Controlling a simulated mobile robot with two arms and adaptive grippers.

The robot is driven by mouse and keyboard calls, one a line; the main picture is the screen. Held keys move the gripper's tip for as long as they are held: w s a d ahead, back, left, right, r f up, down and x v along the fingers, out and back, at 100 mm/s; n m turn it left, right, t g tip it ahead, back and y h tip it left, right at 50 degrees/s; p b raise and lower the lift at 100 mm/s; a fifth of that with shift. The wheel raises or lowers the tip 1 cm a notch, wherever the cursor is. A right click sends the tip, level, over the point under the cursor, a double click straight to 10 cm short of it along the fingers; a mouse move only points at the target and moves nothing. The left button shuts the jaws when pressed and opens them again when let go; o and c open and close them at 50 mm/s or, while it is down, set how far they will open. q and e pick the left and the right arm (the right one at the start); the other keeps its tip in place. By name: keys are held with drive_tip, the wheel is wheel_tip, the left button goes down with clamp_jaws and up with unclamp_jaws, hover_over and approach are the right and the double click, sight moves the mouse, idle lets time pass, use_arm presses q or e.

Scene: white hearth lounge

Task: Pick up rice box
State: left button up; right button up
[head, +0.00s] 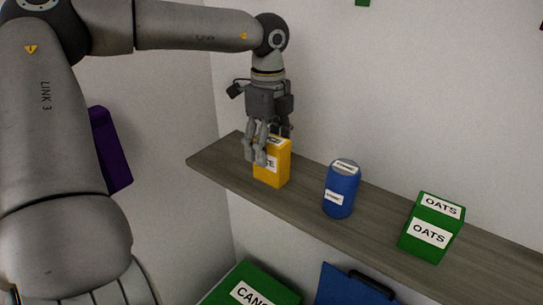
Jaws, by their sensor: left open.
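The rice box is a yellow box (274,175) standing upright at the left end of a grey wooden shelf (380,232). Its white label is mostly covered by my gripper, with only a letter or so showing. My left gripper (267,150) points down over the top of the box, fingers open. One finger hangs in front of the box's left side and another part is behind its top. I cannot tell whether the fingers touch it. My right gripper is not in view.
A blue can (341,190) with white labels stands right of the yellow box, with a gap between. A green OATS box (431,228) stands further right on the shelf. Below are a green box marked CANS (270,290) and a blue case (345,288). A white wall is behind.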

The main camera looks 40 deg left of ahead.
sight(271, 163)
use_arm(q)
drive_tip(key=f+p, duration=0.1)
drive_tip(key=w+f+p, duration=0.1)
drive_tip(key=f, duration=0.1)
drive_tip(key=shift+a, duration=0.15)
drive_tip(key=shift+f+p, duration=0.35)
drive_tip(key=shift+f, duration=0.6)
drive_tip(key=shift+w+f, duration=0.1)
drive_tip(key=shift+f, duration=0.3)
drive_tip(key=shift+c, duration=1)
drive_tip(key=c, duration=0.5)
drive_tip(key=shift+c, duration=1.7)
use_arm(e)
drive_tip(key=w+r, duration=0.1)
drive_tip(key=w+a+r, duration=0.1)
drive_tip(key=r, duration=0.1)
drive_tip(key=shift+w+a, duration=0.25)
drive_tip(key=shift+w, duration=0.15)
use_arm(q)
drive_tip(key=shift+r, duration=0.1)
